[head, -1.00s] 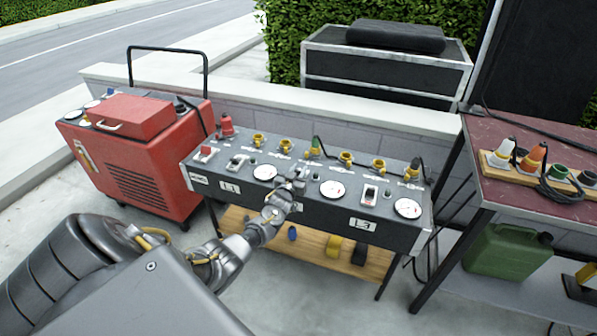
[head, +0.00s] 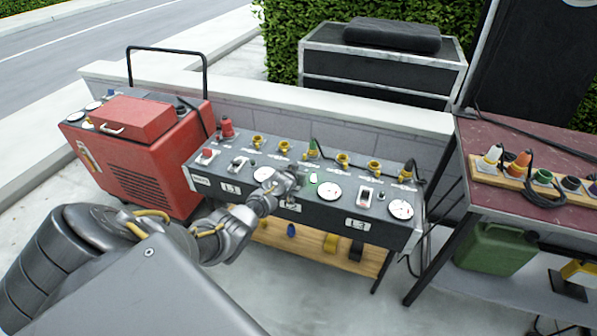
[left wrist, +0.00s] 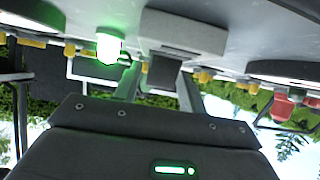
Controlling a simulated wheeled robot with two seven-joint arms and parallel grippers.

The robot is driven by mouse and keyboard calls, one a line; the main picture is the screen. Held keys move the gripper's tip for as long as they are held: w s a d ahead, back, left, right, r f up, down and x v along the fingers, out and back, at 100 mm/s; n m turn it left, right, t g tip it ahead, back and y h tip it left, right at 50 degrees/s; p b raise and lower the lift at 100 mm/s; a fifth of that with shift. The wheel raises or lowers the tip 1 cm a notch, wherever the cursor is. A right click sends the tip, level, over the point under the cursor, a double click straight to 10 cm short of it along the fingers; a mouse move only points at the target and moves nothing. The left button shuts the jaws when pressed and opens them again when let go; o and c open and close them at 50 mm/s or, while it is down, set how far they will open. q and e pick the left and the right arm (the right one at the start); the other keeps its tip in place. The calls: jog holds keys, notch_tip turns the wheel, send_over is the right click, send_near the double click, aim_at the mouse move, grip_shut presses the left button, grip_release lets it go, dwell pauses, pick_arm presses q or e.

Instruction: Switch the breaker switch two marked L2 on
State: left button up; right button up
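The grey power panel (head: 325,222) stands ahead with breakers in a row; the L1 breaker (head: 237,163) and L3 breaker (head: 365,195) show. My left gripper (head: 296,181) is at the middle breaker and hides most of it in the head view. In the left wrist view, breaker switch two (left wrist: 185,32) shows upside down, its grey lever between the fingers (left wrist: 160,92), which stand apart. Whether a finger touches the lever is unclear. The lamp (head: 313,178) beside this breaker glows green, also in the left wrist view (left wrist: 110,46). My right gripper is not in view.
A red generator (head: 150,165) stands left of the panel. Yellow sockets (head: 343,160) and a black cable line the panel's back. A low wall (head: 270,100) runs behind. A table (head: 500,200) with plugs and a green can (head: 495,250) stands right.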

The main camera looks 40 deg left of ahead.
pick_arm(q)
jog(key=shift+o, duration=0.6)
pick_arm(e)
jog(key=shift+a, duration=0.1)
pick_arm(q)
jog(key=shift+s+d+r+p, duration=0.2)
jog(key=shift+s+r+p, duration=0.15)
jog(key=shift+s+p, duration=0.05)
jog(key=p+v, duration=0.2)
jog(key=v, duration=0.6)
jog(key=shift+s, duration=0.3)
jog(key=shift+s+d+r, duration=0.2)
jog(key=shift+s+r, duration=0.15)
jog(key=shift+s, duration=0.1)
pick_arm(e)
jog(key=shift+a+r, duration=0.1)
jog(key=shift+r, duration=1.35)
